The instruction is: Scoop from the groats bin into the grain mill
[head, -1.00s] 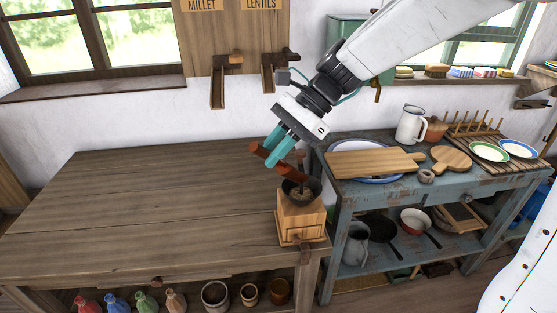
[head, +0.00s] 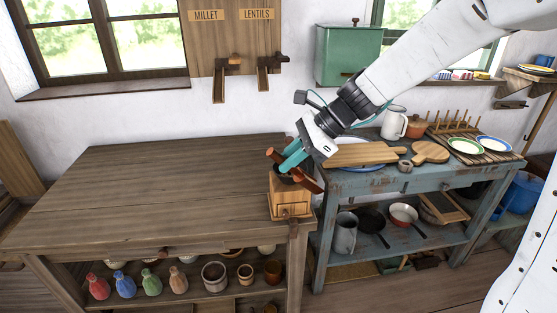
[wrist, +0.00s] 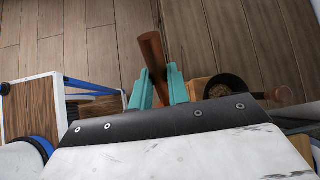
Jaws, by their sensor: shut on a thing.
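The grain mill (head: 289,199) is a light wooden box at the right front corner of the wooden table. Its dark round hopper is largely hidden in the head view; in the wrist view the hopper (wrist: 232,88) shows with brownish grain inside. My gripper (head: 292,161) is shut on the reddish-brown scoop (head: 309,183), just above the mill. The scoop is tilted, lower end to the right in the head view. In the wrist view the scoop (wrist: 152,52) sits between the teal fingers, beside the hopper. Its contents cannot be seen. No groats label is in view.
The wooden tabletop (head: 160,190) left of the mill is clear. A blue side table (head: 345,181) stands close on the right with a cutting board (head: 362,154), plates and a jug. Wall dispensers labelled MILLET (head: 206,15) and LENTILS (head: 257,14) hang behind.

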